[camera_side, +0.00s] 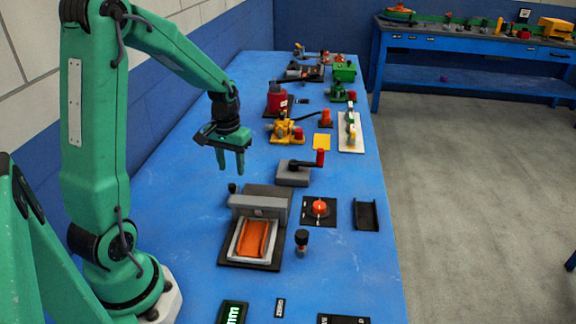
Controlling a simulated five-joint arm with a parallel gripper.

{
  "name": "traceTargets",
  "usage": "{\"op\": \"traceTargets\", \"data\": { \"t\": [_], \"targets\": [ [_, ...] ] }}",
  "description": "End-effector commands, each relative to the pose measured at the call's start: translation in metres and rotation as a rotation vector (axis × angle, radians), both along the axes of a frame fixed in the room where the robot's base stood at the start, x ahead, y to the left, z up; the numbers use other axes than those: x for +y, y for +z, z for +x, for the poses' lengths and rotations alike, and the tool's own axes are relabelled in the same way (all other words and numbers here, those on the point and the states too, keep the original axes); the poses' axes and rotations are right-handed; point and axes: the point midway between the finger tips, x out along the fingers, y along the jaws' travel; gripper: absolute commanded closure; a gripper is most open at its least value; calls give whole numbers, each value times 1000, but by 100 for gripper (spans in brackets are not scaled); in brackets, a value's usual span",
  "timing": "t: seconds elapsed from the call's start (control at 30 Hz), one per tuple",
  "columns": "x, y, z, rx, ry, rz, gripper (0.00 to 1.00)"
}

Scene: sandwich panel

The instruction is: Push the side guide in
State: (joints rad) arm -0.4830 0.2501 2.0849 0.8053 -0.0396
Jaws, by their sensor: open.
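A grey and black press-like unit (259,205) stands on the blue bench, with an orange slab (253,238) in a pale frame at its front. A black knob on a short post (302,240) stands just right of the frame, and a smaller black knob (232,188) is at the unit's back left. I cannot tell for sure which part is the side guide. My gripper (231,170) points down with its green fingers apart and empty. It hangs above and behind the unit, touching nothing that I can see.
A red-orange button on a black plate (320,207) and a black channel-shaped piece (367,214) lie to the right. Several coloured devices fill the far bench. The bench left of the unit is clear.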

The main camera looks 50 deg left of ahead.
Motion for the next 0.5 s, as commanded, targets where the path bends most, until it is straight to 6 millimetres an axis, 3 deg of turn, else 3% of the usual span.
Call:
{"op": "traceTargets", "data": {
  "t": [0.2,0.5],
  "targets": [
    [0,17,0,-1,-1,1,59],
    [0,19,0,0,-1,0,59]
  ]
}}
